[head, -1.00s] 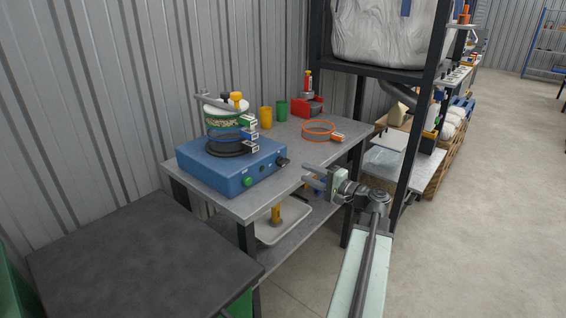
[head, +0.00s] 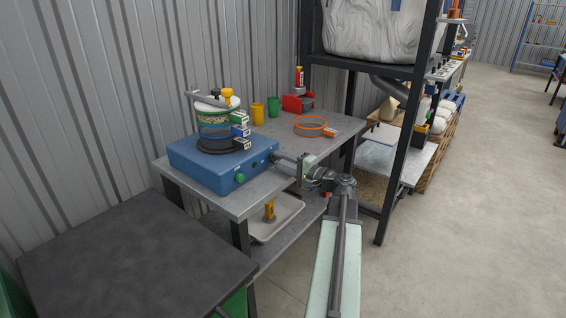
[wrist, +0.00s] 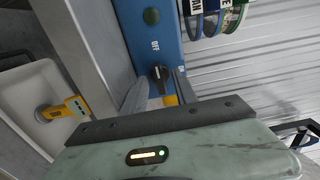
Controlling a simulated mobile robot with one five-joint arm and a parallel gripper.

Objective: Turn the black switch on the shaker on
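The blue shaker (head: 215,172) stands on the grey bench with a stack of sieves (head: 215,125) on top. Its black switch (wrist: 158,74) shows in the wrist view, below the printed word OFF and a dark green button (wrist: 151,16). In the head view the green button (head: 240,178) is on the shaker's front, and the switch is largely hidden by my gripper (head: 287,160). In the wrist view my gripper (wrist: 160,88) is open, with one finger on each side of the switch. I cannot tell whether the fingers touch it.
An orange ring (head: 311,125) lies on the bench to the right, with yellow (head: 257,114) and green cups (head: 274,107) behind. A tray (head: 275,225) sits on the lower shelf. A black post (head: 397,165) rises right of my arm.

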